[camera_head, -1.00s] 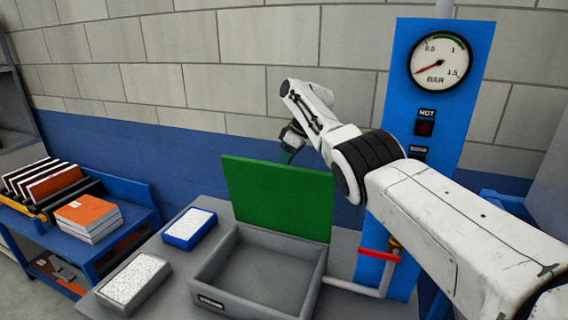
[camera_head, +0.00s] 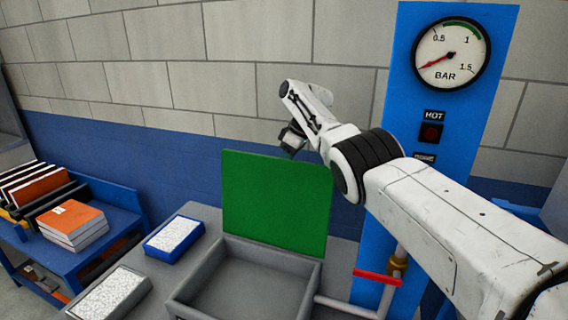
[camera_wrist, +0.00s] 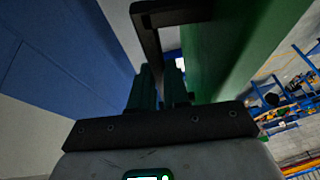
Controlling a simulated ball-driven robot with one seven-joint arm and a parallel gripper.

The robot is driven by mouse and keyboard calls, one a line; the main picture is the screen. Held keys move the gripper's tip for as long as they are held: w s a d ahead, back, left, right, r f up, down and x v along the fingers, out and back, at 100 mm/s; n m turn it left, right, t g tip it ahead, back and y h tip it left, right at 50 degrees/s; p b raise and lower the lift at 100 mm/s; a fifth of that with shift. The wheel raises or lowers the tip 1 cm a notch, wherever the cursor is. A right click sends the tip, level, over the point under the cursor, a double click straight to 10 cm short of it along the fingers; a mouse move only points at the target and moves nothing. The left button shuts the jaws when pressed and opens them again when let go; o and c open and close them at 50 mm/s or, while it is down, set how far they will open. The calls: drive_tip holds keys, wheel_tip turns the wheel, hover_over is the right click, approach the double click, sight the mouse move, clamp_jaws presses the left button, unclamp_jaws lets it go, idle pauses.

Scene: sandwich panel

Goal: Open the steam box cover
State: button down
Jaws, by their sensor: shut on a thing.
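The steam box (camera_head: 186,298) is a grey open tray on the grey bench. Its green cover (camera_head: 275,205) stands raised along the far edge, close to upright, and the empty inside of the box is exposed. My gripper (camera_head: 292,146) is just above and behind the cover's top edge; its fingertips are hidden in the head view. In the wrist view, my gripper (camera_wrist: 160,88) is shut on a dark bracket-shaped handle (camera_wrist: 150,42) beside the green cover (camera_wrist: 225,50).
A blue-framed tray (camera_head: 174,238) and a grey tray (camera_head: 110,296) lie left of the box. A blue shelf (camera_head: 115,200) with books stands farther left. Right of the box are a pipe with a red valve handle (camera_head: 377,277) and a blue gauge panel (camera_head: 400,110). A block wall (camera_head: 240,90) is behind.

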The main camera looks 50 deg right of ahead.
drive_tip(key=shift+s+d+f, duration=0.15)
drive_tip(key=shift+s+f, duration=0.05)
drive_tip(key=shift+f, duration=0.2)
drive_tip(key=shift+s+d+f, duration=0.15)
drive_tip(key=shift+f, duration=0.25)
drive_tip(key=c, duration=1.1)
unclamp_jaws()
drive_tip(key=shift+w+d+f, duration=0.1)
drive_tip(key=shift+d+f, duration=0.05)
drive_tip(key=shift+d, duration=0.1)
drive_tip(key=shift+w+a+r, duration=0.15)
drive_tip(key=shift+w+r, duration=0.05)
drive_tip(key=shift+r, duration=0.1)
drive_tip(key=shift+r, duration=0.1)
drive_tip(key=b+v, duration=0.1)
drive_tip(key=v, duration=0.9)
drive_tip(key=shift+s+r, duration=0.1)
drive_tip(key=shift+r, duration=0.2)
